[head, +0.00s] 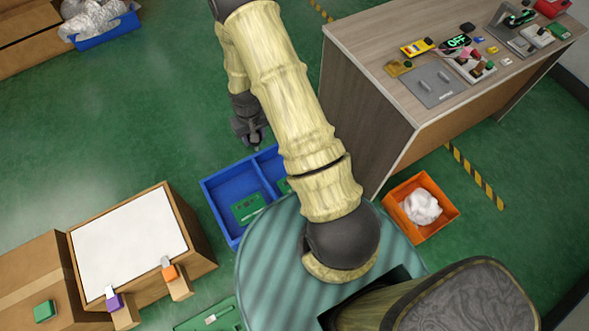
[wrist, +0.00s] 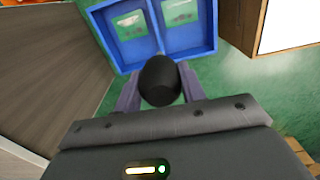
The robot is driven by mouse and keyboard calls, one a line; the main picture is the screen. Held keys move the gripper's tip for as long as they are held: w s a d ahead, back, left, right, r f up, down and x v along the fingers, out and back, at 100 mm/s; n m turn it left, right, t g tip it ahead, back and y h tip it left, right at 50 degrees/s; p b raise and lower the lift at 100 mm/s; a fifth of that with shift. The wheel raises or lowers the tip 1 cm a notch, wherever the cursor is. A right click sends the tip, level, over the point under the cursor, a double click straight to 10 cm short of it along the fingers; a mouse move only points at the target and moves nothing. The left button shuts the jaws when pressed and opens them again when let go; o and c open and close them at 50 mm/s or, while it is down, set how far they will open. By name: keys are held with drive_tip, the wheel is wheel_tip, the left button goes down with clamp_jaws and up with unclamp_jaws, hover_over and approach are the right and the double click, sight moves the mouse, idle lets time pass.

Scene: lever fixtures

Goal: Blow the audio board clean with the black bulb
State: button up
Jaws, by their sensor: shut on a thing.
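My gripper (wrist: 160,92) is shut on the black bulb (wrist: 160,76), which sits between the two fingers in the wrist view. In the head view my gripper (head: 253,138) hangs above the floor, beyond the blue tray (head: 222,217); the bulb is hard to make out there. The tray (wrist: 164,55) has two compartments. A green board (head: 247,207) lies in the left compartment in the head view. A second green board (head: 284,186) lies in the other, mostly hidden by my arm. The wrist view shows a board in each compartment. I cannot tell which one is the audio board.
A wooden bench (head: 350,45) with lever fixtures and small devices stands at the right. An orange bin (head: 447,208) with white stuff is beside it. A white-topped box (head: 130,245) with purple and orange clips stands at the left. Green floor is open at upper left.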

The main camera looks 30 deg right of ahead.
drive_tip(key=d+f+b, duration=0.4)
drive_tip(key=f+b, duration=0.7)
drive_tip(key=s+d+f+b, duration=0.1)
drive_tip(key=d+f+b, duration=0.4)
drive_tip(key=f+b, duration=0.6)
drive_tip(key=s+d+f+b, duration=0.1)
drive_tip(key=d+f+b, duration=0.3)
drive_tip(key=f+b, duration=0.7)
drive_tip(key=shift+d+n+b, duration=0.2)
drive_tip(key=shift+n+b, duration=0.1)
drive_tip(key=shift+b, duration=0.25)
wheel_tip(320, 180, down, 4)
drive_tip(key=b, duration=0.4)
drive_tip(key=shift+f, duration=0.25)
drive_tip(key=shift+o, duration=0.6)
drive_tip(key=shift+s, duration=0.1)
drive_tip(key=shift+c, duration=0.3)
